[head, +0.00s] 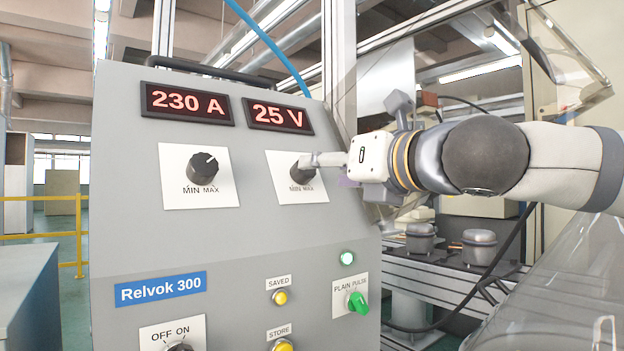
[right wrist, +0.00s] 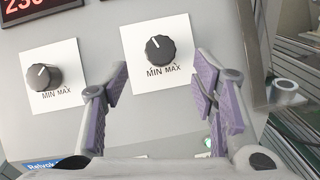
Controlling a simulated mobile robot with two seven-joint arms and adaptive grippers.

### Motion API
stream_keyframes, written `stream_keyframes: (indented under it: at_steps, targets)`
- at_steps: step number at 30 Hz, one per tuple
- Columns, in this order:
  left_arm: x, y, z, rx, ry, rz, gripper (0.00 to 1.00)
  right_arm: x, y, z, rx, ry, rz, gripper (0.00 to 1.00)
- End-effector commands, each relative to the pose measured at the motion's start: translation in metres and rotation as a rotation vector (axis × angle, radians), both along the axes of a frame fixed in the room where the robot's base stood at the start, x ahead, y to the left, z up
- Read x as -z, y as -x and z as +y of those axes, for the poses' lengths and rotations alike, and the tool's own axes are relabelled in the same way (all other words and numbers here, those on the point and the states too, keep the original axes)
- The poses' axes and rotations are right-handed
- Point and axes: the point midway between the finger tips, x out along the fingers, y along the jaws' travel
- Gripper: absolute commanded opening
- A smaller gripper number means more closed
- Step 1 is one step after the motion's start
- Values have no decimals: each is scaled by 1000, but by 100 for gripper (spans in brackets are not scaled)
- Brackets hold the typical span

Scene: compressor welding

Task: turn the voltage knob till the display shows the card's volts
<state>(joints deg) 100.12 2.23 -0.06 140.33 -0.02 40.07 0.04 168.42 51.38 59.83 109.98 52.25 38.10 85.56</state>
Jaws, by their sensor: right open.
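The grey welding power source carries a red voltage display (head: 278,116) that reads 25 V. Below it, the black voltage knob (head: 299,172) sits on a white MIN MAX plate, partly covered by my right gripper (head: 314,161) in the head view. In the right wrist view, the voltage knob (right wrist: 160,49) shows whole, its white mark pointing up and slightly left. My right gripper (right wrist: 161,72) is open, its purple-padded fingers spread to either side below the knob. I see no gap closed on the knob. My left gripper is not in view. No card shows.
The current display (head: 188,103) reads 230 A above a second black knob (head: 203,167). Lower on the panel are a green selector (head: 358,302), yellow SAVED (head: 281,297) and STORE buttons and an OFF ON switch. Metal compressors (head: 479,246) stand on a bench behind, at right.

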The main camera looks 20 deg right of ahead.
Motion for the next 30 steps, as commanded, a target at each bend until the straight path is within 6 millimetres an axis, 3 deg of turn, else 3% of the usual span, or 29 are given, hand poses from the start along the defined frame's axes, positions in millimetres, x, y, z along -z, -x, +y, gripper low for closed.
stream_keyframes:
  at_steps: [3,7,17,24,30]
  targets:
    - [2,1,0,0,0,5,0,0,-26,8,0,2,0,53]
    - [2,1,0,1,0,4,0,-2,-44,12,0,2,-4,53]
    - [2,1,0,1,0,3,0,-3,-52,14,-1,3,-5,53]
    - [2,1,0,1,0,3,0,-3,-52,14,-1,3,-4,4]
    - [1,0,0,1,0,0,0,-3,-51,14,-4,8,-7,5]
